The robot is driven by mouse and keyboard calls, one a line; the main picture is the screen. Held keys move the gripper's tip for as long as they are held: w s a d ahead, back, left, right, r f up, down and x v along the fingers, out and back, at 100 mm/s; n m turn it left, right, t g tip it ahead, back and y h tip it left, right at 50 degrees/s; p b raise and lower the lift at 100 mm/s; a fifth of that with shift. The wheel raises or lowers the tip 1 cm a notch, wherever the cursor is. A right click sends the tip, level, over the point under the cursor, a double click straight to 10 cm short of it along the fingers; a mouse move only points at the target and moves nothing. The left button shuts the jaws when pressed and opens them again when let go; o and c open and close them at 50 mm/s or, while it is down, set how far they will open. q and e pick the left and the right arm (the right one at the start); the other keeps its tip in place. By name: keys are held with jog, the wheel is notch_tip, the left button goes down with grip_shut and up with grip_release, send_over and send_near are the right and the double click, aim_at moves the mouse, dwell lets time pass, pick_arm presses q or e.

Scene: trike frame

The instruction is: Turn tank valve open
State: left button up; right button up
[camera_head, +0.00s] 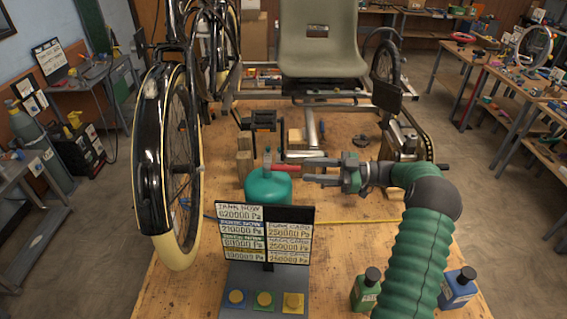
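The teal tank (268,188) stands on the wooden workbench, left of the picture's middle. A small valve with a red handle (286,168) sits on its top, and the handle points right. My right gripper (304,172) comes in from the right, at the handle's right end. Its two fingers show apart, one above the other, with a gap between them. The handle's tip is at the fingertips; I cannot tell whether they touch it. My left gripper is not in view.
A sign board (265,233) with pressure readings stands in front of the tank, with coloured buttons on its base. A black wheel and fender (153,150) rise at the left. Green (365,290) and blue (458,288) bottles stand front right. Wooden blocks (245,158) are behind the tank.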

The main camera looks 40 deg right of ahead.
aim_at(272, 166)
jog(key=p+x, duration=0.1)
jog(key=x, duration=0.7)
jog(key=shift+w+d+f+p, duration=0.15)
jog(key=shift+d+p, duration=0.1)
jog(key=shift+p, duration=0.15)
jog(key=shift+w+a, duration=0.1)
jog(key=shift+a, duration=0.25)
jog(key=shift+f, duration=0.1)
jog(key=c, duration=0.4)
grip_shut()
jog(key=shift+w+r, duration=0.1)
jog(key=shift+r, duration=0.15)
